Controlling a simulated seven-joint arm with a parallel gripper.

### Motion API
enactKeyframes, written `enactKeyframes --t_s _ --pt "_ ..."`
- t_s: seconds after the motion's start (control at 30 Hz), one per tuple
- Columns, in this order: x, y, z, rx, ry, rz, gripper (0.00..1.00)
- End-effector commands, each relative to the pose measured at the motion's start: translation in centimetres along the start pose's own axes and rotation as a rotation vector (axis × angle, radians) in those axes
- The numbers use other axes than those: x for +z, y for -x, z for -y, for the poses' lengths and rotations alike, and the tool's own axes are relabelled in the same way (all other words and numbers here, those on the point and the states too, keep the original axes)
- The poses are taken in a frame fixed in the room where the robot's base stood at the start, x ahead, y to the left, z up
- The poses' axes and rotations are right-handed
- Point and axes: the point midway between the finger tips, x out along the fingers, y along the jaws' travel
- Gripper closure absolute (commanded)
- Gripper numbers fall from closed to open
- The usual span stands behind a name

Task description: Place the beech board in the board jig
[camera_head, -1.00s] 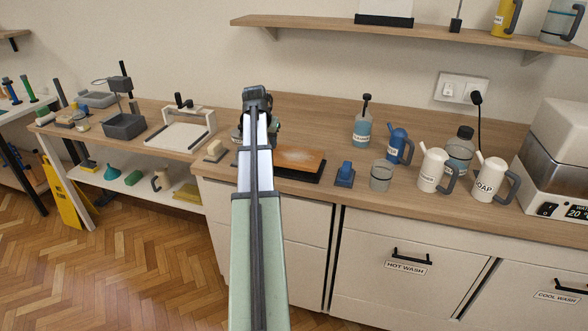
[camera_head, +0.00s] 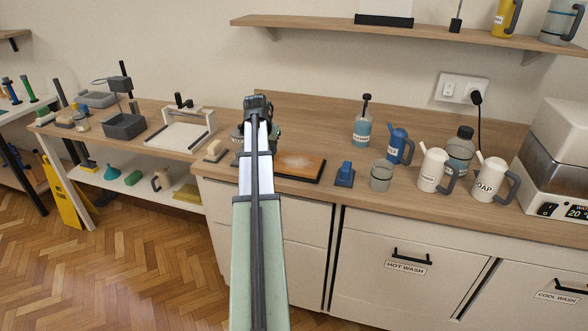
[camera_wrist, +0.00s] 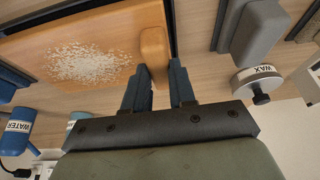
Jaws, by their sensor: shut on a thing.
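The orange-brown beech board (camera_head: 300,163) lies on a dark tray (camera_head: 316,179) on the counter, right of my arm. In the wrist view the board (camera_wrist: 40,40) bears a patch of white flakes (camera_wrist: 97,62). A rounded wooden grip (camera_wrist: 154,42) of the same colour stands at its edge. My gripper (camera_wrist: 160,72) is shut on this grip, its fingers on either side. The fingers are mostly hidden behind my arm in the head view. A white frame with a dark clamp (camera_head: 184,133), which looks like the board jig, stands empty on the left bench.
A pale block (camera_head: 214,151) lies left of my arm. A blue block (camera_head: 344,174), a clear cup (camera_head: 381,177), a blue WATER can (camera_head: 398,146) and white jugs (camera_head: 433,170) stand to the right. The WAX jar (camera_wrist: 258,80) is near my gripper. A grey bin (camera_head: 124,126) stands beyond the jig.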

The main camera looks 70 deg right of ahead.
Motion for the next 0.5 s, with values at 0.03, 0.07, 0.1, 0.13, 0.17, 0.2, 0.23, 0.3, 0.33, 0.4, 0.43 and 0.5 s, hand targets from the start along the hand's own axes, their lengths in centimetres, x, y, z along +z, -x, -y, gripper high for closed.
enactKeyframes --t_s 0.03,0.07,0.1,0.13,0.17,0.2,0.23,0.3,0.33,0.4,0.43,0.5 --pt "-0.01 -0.01 0.00 0.000 0.000 -0.001 1.00" --pt "0.00 -0.03 0.00 0.000 0.000 -0.001 1.00" --pt "0.02 -0.07 0.00 0.000 0.000 -0.001 1.00" --pt "0.03 -0.11 -0.01 0.000 0.000 -0.001 1.00" --pt "0.05 -0.14 -0.01 0.000 0.000 0.000 1.00" --pt "0.07 -0.20 -0.01 0.001 0.000 0.000 1.00" --pt "0.09 -0.24 -0.01 0.001 0.000 0.000 1.00" --pt "0.14 -0.35 -0.01 0.001 0.000 0.000 1.00" --pt "0.16 -0.39 -0.01 0.001 0.000 0.000 1.00" --pt "0.21 -0.50 -0.01 0.001 0.000 0.000 1.00" --pt "0.23 -0.55 -0.01 0.001 0.000 0.000 1.00" --pt "0.20 -0.51 0.00 0.001 0.000 0.000 0.68"
